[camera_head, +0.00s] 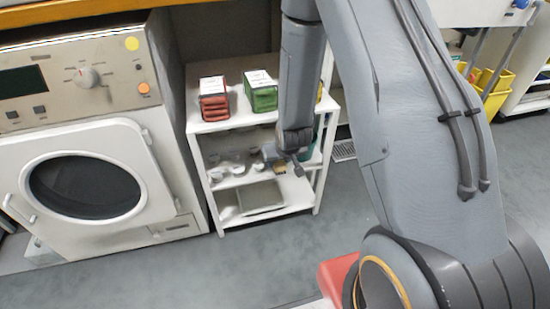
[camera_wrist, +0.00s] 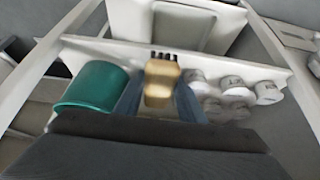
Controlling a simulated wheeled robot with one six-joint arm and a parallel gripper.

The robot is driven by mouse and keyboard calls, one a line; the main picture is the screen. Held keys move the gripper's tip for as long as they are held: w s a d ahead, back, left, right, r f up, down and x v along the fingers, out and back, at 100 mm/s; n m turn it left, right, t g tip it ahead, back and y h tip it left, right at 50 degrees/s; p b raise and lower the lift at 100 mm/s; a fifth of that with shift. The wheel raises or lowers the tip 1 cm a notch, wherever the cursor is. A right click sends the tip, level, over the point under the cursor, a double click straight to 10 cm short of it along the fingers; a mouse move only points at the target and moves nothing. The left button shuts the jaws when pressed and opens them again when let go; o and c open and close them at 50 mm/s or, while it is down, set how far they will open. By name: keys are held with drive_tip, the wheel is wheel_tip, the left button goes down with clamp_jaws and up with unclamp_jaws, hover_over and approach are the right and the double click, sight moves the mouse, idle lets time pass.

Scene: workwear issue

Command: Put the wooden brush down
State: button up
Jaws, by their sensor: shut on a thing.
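The wooden brush (camera_wrist: 160,86) is a light wooden block with dark bristles. It shows between the two fingers of my gripper (camera_wrist: 160,100) in the wrist view, bristles pointing away from the gripper. My gripper is shut on it. In the head view my gripper (camera_head: 281,158) is at the middle shelf of the white shelf unit (camera_head: 200,128), at its right part. The brush (camera_head: 280,167) is only a small patch there, largely hidden by the gripper. I cannot tell whether the brush touches the shelf.
White cups or rolls (camera_wrist: 235,88) stand on the shelf right of the brush, and a teal container (camera_wrist: 92,86) stands left of it. A red box (camera_head: 213,99) and a green box (camera_head: 261,92) are on the top shelf. A washing machine (camera_head: 90,130) stands at the left.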

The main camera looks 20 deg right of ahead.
drive_tip(key=shift+w, duration=0.6)
drive_tip(key=w, duration=0.1)
drive_tip(key=w+f+b, duration=0.1)
drive_tip(key=w, duration=0.1)
drive_tip(key=shift+f+b, duration=0.25)
drive_tip(key=shift+b, duration=0.05)
drive_tip(key=shift+f, duration=0.15)
drive_tip(key=o, duration=0.6)
drive_tip(key=shift+o, duration=0.2)
